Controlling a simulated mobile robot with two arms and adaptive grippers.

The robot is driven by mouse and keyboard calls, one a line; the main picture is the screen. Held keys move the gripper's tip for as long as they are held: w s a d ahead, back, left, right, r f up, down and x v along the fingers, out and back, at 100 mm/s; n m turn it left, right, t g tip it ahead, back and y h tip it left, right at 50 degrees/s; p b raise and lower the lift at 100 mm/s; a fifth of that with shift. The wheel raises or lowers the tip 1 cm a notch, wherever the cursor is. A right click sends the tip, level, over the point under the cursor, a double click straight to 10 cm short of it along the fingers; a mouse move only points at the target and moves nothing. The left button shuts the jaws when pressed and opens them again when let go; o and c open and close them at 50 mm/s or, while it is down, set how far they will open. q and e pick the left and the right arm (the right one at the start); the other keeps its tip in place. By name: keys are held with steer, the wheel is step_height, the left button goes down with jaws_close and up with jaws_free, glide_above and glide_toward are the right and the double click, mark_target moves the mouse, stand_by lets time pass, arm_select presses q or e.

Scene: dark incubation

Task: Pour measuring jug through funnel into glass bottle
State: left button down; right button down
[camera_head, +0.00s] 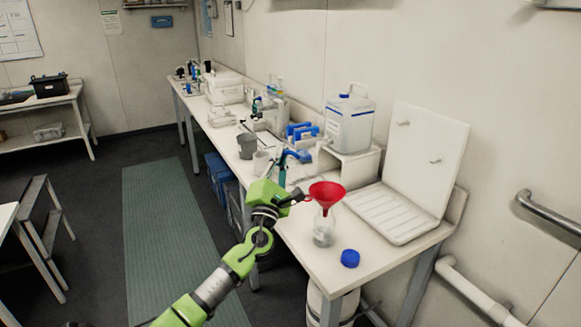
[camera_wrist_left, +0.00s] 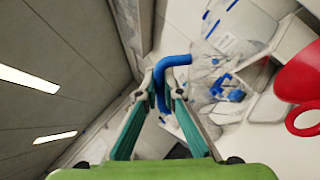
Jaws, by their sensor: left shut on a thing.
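The red funnel (camera_head: 326,192) sits upright in the neck of the clear glass bottle (camera_head: 324,230) on the near end of the bench. My left gripper (camera_head: 283,163) is shut on the blue handle of the clear measuring jug (camera_head: 303,169), up and left of the funnel in the head view. In the left wrist view the blue handle (camera_wrist_left: 170,68) is between the teal fingers (camera_wrist_left: 164,96), and the funnel (camera_wrist_left: 302,77) shows at the right edge. The jug's clear body is hard to make out, so its tilt and contents cannot be told. My right gripper is not in view.
A blue cap (camera_head: 350,258) lies right of the bottle, near the bench front. A white drying rack (camera_head: 405,212) and a white jerrycan (camera_head: 349,122) on a stand (camera_head: 355,168) are behind. A grey cup (camera_head: 247,146) and other items crowd the bench farther left.

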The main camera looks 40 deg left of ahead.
arm_select(q)
steer(key=a+n, duration=0.1)
steer(key=a+f+n+g+p, duration=0.1)
steer(key=a+n, duration=0.1)
steer(key=a+n+g+y+p, duration=0.1)
steer(key=a, duration=0.1)
steer(key=shift+s+a+f, duration=0.15)
steer(key=shift+s+f, duration=0.2)
steer(key=a+f+n, duration=0.1)
steer(key=a+f+n+g+p, duration=0.1)
steer(key=n, duration=0.1)
steer(key=a+f+n+g+p, duration=0.1)
steer(key=a, duration=0.1)
steer(key=shift+s+f+y, duration=0.25)
steer(key=shift+s+y, duration=0.05)
steer(key=shift+a+f+n+g+p, duration=0.2)
steer(key=shift+f+n+g+p, duration=0.45)
steer(key=shift+f+n, duration=0.4)
steer(key=shift+a+f+n+g+p, duration=0.2)
steer(key=shift+f+n+g+p, duration=0.25)
steer(key=shift+f+n+p, duration=0.55)
